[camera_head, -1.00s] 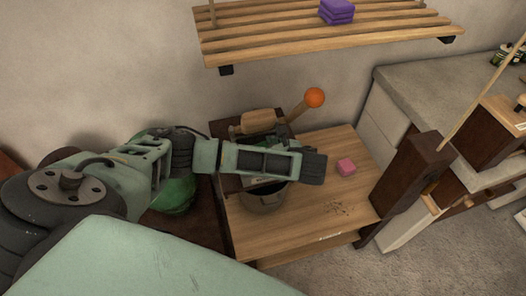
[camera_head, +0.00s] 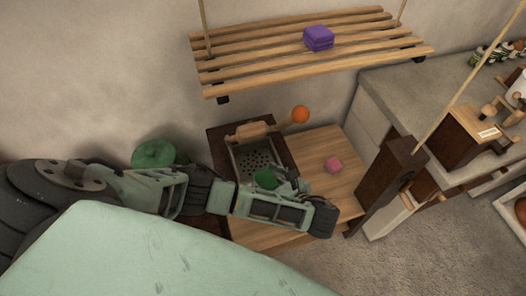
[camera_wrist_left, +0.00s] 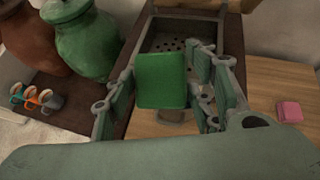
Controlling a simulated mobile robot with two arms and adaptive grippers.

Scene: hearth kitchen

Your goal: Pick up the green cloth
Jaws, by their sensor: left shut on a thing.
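The green cloth (camera_wrist_left: 162,82) is a folded block between the fingers of my left gripper (camera_wrist_left: 165,72) in the left wrist view. The gripper is shut on it, and the cloth appears raised in front of a dark perforated tray (camera_wrist_left: 160,42). In the head view a small part of the cloth (camera_head: 265,179) shows above my left arm, in front of the tray (camera_head: 257,158). My arm hides the rest of the cloth and most of the fingers there. My right gripper is in neither view.
A pink block (camera_head: 333,164) lies on the wooden table (camera_head: 345,187). An orange ball (camera_head: 300,114) is behind. A slatted shelf (camera_head: 290,60) with purple cloth (camera_head: 318,38) hangs above.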

